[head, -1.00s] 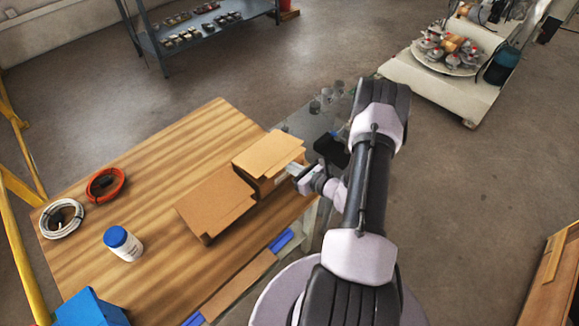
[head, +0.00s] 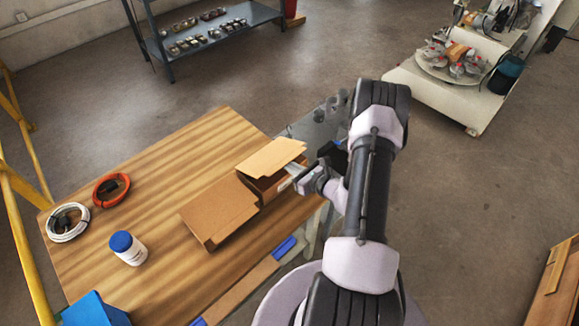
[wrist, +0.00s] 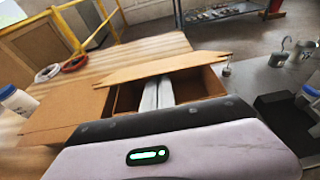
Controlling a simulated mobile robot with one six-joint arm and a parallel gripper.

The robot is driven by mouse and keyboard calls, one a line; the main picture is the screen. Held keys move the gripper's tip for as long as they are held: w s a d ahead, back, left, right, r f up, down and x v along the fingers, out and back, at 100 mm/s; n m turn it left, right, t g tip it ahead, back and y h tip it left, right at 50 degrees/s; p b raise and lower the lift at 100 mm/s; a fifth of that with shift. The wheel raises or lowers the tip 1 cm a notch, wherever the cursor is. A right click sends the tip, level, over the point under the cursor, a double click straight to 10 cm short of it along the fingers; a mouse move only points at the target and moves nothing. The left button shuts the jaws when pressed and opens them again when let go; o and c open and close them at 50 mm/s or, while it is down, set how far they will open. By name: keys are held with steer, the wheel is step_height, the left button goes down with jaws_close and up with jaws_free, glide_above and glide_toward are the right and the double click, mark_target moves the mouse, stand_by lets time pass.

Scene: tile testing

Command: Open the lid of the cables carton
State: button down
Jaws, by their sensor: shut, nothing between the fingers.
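The cables carton (head: 266,190) is a brown cardboard box near the right edge of the wooden table. One flap (head: 218,210) is folded out to the left, toward the table top. The far flap (head: 272,157) is tilted partly up, with a dark gap beneath it. My gripper (head: 288,183) is shut and empty at the carton's right side, its tips at the gap under the far flap. In the wrist view the closed fingers (wrist: 158,88) reach over the open carton interior (wrist: 127,97) toward the raised flap (wrist: 150,69). Whether they touch it is unclear.
A white bottle with a blue lid (head: 128,249), a red cable coil (head: 111,189), a white cable coil (head: 67,222) and a blue bin (head: 95,310) stand on the table's left part. Metal weights (head: 331,103) and a black object lie beyond the carton.

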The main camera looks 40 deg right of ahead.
steer(key=shift+w+r+p, duration=0.3)
steer(key=shift+w+r, duration=0.05)
steer(key=shift+r, duration=0.25)
steer(key=shift+w+r+p, duration=0.3)
steer(key=shift+r, duration=0.4)
steer(key=shift+w+a+r+p, duration=0.1)
steer(key=shift+w+r+p, duration=0.65)
steer(key=shift+r, duration=0.35)
steer(key=shift+w, duration=0.15)
steer(key=shift+r, duration=0.15)
steer(key=shift+w+a+r+p, duration=0.1)
steer(key=shift+w+r+p, duration=0.25)
steer(key=shift+w+r, duration=0.65)
